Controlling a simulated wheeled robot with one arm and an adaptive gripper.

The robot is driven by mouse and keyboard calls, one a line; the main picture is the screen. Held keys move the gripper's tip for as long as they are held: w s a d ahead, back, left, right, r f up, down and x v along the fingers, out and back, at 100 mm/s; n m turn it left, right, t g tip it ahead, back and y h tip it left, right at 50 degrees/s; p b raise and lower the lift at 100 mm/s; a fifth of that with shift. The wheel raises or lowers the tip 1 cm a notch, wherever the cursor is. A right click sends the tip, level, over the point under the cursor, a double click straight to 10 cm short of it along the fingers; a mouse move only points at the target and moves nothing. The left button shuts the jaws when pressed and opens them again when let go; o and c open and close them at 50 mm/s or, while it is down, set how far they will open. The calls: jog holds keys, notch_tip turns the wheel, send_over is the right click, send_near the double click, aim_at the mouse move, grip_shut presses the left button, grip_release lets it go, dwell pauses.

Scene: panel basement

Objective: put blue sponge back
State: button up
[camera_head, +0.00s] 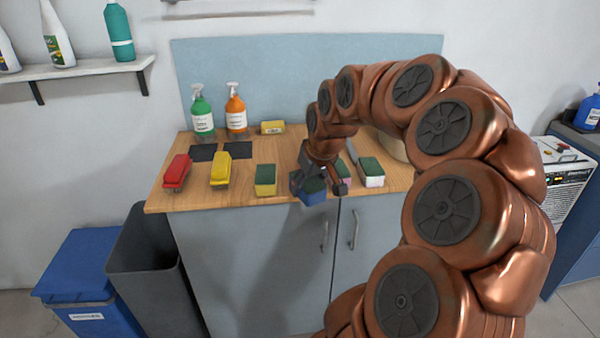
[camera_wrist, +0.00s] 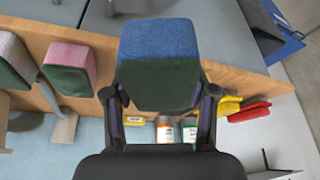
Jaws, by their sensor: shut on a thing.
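The blue sponge (camera_head: 312,196) has a dark green scouring side, and it also fills the upper middle of the wrist view (camera_wrist: 158,40). My gripper (camera_head: 320,186) is shut on it, with a finger on either side in the wrist view (camera_wrist: 159,93). In the head view the sponge appears at the front edge of the wooden counter (camera_head: 210,200); whether it touches the counter is hard to tell. A yellow-green sponge (camera_head: 265,181) stands to its left. A pink sponge (camera_head: 343,172), partly hidden by my gripper, and a white-green sponge (camera_head: 372,174) are to its right.
A red brush (camera_head: 176,171) and a yellow brush (camera_head: 220,169) lie at the left. Green (camera_head: 202,116) and orange (camera_head: 236,115) spray bottles stand behind, near two dark squares. A small yellow item (camera_head: 272,127) lies at the back.

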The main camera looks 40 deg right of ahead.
jog(key=w+d, duration=0.2)
jog(key=w, duration=0.1)
jog(key=w+d+p, duration=0.1)
jog(key=w+d, duration=0.1)
jog(key=w+d+f+p, duration=0.1)
jog(key=w+d, duration=0.2)
jog(key=shift+w, duration=0.3)
jog(key=shift+f+p, duration=0.65)
jog(key=shift+f, duration=1.15)
jog(key=o, duration=1)
